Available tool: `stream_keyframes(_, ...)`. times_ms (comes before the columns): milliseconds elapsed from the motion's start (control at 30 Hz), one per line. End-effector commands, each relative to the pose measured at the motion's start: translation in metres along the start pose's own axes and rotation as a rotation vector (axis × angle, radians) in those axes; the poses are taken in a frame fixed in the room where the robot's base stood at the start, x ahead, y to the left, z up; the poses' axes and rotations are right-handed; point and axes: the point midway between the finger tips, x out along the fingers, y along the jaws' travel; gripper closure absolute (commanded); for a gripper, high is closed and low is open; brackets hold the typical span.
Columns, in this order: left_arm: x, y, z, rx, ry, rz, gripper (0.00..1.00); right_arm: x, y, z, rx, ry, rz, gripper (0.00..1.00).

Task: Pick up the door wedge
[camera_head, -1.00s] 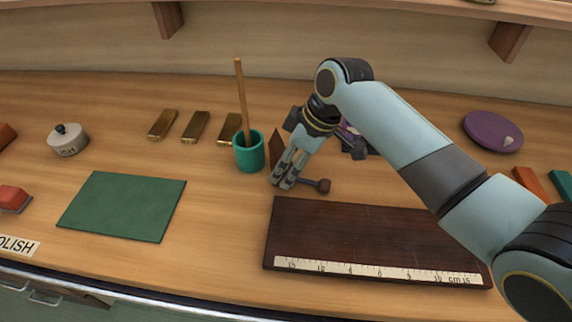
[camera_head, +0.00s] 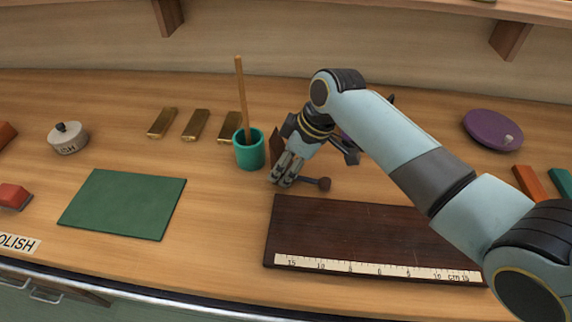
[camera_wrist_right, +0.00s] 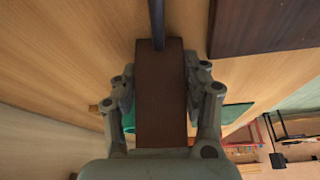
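The door wedge is a brown block (camera_wrist_right: 161,95) lying between the two fingers of my right gripper in the right wrist view. In the head view its brown upright part (camera_head: 277,147) shows just left of the gripper, and the rest is hidden behind the fingers. My right gripper (camera_head: 285,173) points down at the wedge, close to the table. In the wrist view (camera_wrist_right: 160,75) its fingers lie close along both sides of the wedge. I cannot tell whether they press on it. My left gripper is not in view.
A teal cup (camera_head: 249,153) with a wooden stick stands just to the left. A dark brown board (camera_head: 350,230) with a ruler strip lies in front. A green mat (camera_head: 124,204) lies farther left.

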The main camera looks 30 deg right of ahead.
Motion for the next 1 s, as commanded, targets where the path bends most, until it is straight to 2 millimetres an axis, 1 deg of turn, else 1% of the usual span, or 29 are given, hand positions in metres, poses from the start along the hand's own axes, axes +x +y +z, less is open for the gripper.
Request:
stream_keyframes(33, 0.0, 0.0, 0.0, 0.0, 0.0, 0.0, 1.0, 0.0, 0.0, 0.0, 0.0, 0.0, -0.001, 0.66)
stream_keyframes(200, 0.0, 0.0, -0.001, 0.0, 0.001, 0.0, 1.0, 0.0, 0.0, 0.0, 0.0, 0.0, -0.001, 0.88)
stream_keyframes(267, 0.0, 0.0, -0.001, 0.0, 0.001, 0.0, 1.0, 0.0, 0.0, 0.0, 0.0, 0.0, -0.001, 0.95)
stream_keyframes(467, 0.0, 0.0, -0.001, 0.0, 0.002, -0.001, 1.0, -0.001, 0.0, -0.001, 0.0, 0.001, 0.0, 0.95)
stream_keyframes(567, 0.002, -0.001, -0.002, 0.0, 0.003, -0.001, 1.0, -0.006, 0.001, -0.003, -0.001, 0.003, 0.002, 0.95)
stream_keyframes(667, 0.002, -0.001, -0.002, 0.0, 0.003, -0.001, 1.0, -0.021, 0.001, -0.01, -0.003, 0.005, 0.003, 0.95)
stream_keyframes(900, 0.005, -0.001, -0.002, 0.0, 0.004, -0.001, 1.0, -0.068, 0.001, -0.03, -0.003, 0.005, 0.004, 0.95)
stream_keyframes(1000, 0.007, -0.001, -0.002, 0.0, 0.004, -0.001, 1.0, -0.082, 0.001, -0.035, -0.001, 0.003, 0.003, 0.95)
